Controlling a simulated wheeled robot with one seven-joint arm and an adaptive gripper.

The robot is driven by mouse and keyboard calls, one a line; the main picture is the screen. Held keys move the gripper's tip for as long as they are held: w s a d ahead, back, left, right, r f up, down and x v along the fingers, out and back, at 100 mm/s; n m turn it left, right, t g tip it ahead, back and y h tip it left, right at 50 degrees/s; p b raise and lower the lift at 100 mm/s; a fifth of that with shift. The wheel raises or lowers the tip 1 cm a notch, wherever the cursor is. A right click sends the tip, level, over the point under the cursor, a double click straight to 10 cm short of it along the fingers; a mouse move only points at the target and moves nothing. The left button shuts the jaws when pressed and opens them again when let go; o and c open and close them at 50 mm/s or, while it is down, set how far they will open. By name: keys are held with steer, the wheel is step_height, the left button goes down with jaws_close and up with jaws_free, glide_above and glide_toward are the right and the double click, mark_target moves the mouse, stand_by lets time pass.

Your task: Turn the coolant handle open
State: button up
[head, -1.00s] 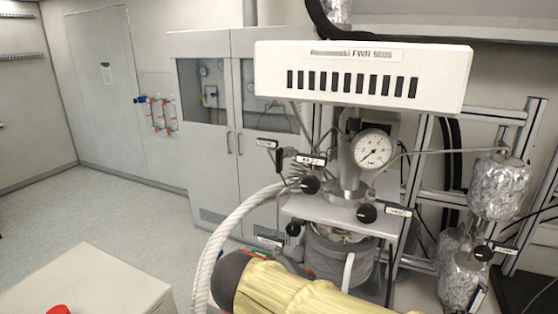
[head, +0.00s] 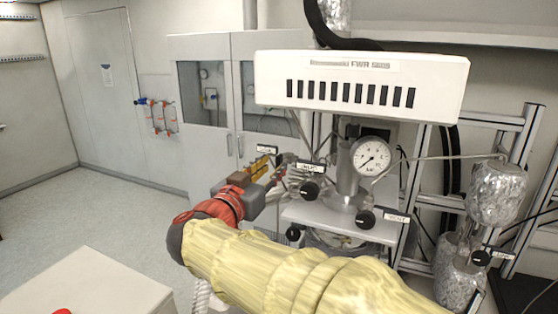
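The reactor carries several small black knobs with tags too small to read, so I cannot tell which is the coolant handle. One tag (head: 267,149) at the upper left is right by my gripper (head: 264,166), and the handle under it is hidden. A round black knob (head: 310,190) is to the right of my gripper, under another tag (head: 311,167). Another black knob (head: 365,220) is on the right, and one (head: 293,233) is lower left. My gripper's orange fingers point to the upper right among the fittings. Their opening and any contact are unclear.
A pressure gauge (head: 371,157) and a white control box (head: 360,84) stand above the knobs. Foil-wrapped vessels (head: 498,192) and a metal frame (head: 425,160) are at the right. A grey cabinet (head: 210,110) is behind. The floor (head: 100,210) at left is clear.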

mark_target(277, 163)
steer(key=x, duration=0.5)
steer(key=shift+p, duration=0.4)
steer(key=c, duration=0.3)
steer(key=c, duration=0.4)
jaws_close()
